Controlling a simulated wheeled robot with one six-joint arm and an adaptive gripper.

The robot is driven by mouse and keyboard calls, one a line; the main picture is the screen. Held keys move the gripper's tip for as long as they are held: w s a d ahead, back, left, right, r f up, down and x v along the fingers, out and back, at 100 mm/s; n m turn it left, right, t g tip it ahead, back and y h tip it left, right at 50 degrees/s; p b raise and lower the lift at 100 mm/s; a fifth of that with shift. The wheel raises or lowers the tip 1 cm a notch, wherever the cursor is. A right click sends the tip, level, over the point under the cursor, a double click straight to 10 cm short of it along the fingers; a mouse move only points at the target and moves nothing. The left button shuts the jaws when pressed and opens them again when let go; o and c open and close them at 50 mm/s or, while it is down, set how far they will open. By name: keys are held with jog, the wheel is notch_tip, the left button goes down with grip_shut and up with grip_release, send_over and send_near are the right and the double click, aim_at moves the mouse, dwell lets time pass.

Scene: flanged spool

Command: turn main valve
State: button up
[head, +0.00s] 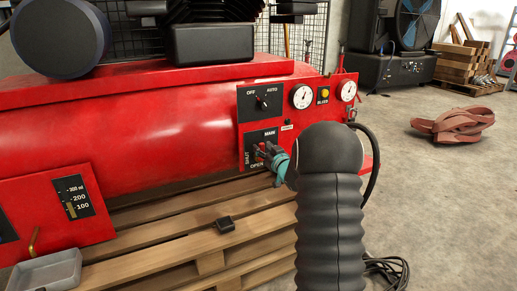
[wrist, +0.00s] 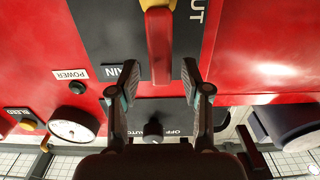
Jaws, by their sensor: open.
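The main valve is a red lever (wrist: 160,45) on a yellow hub (wrist: 158,4), mounted on a black plate marked MAIN, SHUT and OPEN (head: 257,137) on the red compressor. In the wrist view, which is upside down, the lever's free end points down between my two fingers. My gripper (wrist: 160,82) is open, one finger on each side of the lever, with gaps showing on both sides. Whether the lever is deep between the pads is unclear. In the head view my gripper (head: 268,154) is at the plate and hides most of the lever.
Above the plate are the OFF/AUTO knob (head: 262,104), a gauge (head: 302,96) and a yellow BLEED button (head: 323,95). Floor at right is mostly clear.

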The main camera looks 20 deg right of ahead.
jog(key=shift+w, duration=0.8)
jog(key=shift+c, duration=0.3)
